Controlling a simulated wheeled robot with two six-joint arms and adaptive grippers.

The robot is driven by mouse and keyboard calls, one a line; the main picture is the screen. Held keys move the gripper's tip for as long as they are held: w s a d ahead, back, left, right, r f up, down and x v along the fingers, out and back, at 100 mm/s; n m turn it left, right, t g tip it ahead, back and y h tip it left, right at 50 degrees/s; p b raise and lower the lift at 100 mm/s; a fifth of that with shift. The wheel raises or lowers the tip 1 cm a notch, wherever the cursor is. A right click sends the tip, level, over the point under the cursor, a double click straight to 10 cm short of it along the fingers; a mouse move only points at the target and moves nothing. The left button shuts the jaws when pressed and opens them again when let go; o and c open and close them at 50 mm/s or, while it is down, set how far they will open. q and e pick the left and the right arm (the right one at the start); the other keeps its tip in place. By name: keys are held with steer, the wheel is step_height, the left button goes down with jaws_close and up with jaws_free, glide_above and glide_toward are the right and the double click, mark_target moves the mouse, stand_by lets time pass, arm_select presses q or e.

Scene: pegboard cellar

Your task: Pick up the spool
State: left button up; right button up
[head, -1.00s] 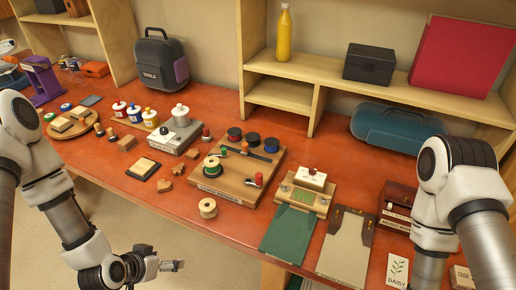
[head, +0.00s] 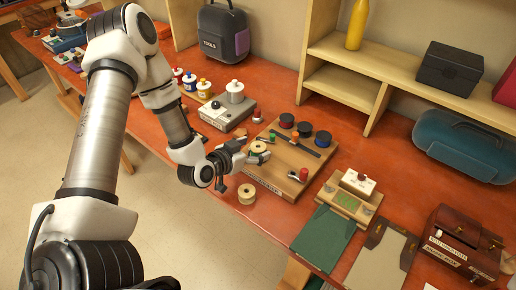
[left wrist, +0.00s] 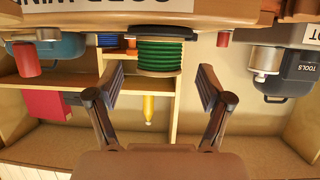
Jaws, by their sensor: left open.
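A spool (head: 258,147) with a pale wooden top stands on the wooden cord board (head: 286,185), near its left edge. In the left wrist view, which is upside down, the spool's green thread (left wrist: 160,55) shows between and just beyond the fingertips. My left gripper (head: 257,156) is open at the spool's near side, with a finger to each side and gaps showing between fingers and spool. Another spool (head: 247,194), pale and apparently bare, stands on the red-brown table by its front edge, below the gripper. My right gripper is out of view.
Dark, red and blue reels (head: 304,129) stand at the board's back. A red-topped piece (head: 298,175) is at its front right. A grey block (head: 224,112) is to the left, a green mat (head: 322,238) to the right.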

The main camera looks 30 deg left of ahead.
arm_select(q)
steer(key=x, duration=0.3)
steer(key=shift+d, duration=0.1)
steer(key=shift+s, duration=0.2)
steer(key=shift+c, duration=0.3)
steer(key=shift+s+r, duration=0.15)
steer(key=shift+s, duration=0.05)
steer(key=c, duration=0.5)
steer(key=shift+s, duration=0.1)
steer(key=c, duration=0.4)
steer(key=shift+o, duration=0.2)
